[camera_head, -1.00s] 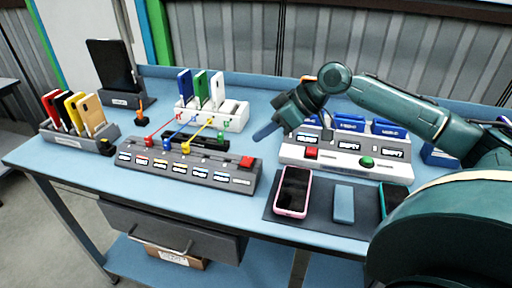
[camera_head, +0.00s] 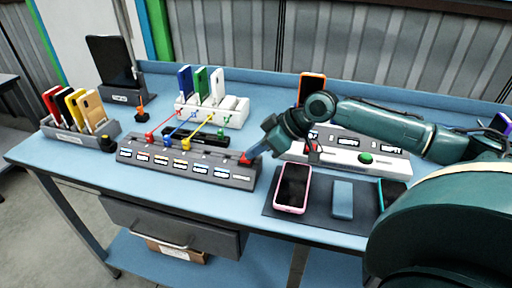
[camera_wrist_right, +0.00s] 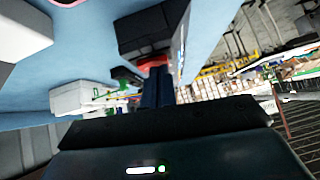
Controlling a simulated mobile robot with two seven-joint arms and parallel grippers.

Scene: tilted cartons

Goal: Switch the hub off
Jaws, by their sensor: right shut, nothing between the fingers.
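The hub is a long grey bar (camera_head: 185,172) with a row of labelled ports, with red, blue, yellow and green plugs and cords around it. Its red switch (camera_head: 246,158) is at its right end. My right gripper (camera_head: 255,151) is shut and empty, its fingertips at the red switch; I cannot tell whether they press on it. In the right wrist view the shut fingers (camera_wrist_right: 158,86) point at the red switch (camera_wrist_right: 154,62), which they partly cover. My left gripper is out of view.
A pink phone (camera_head: 293,188) and a blue block (camera_head: 342,200) lie on a dark mat (camera_head: 318,210).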

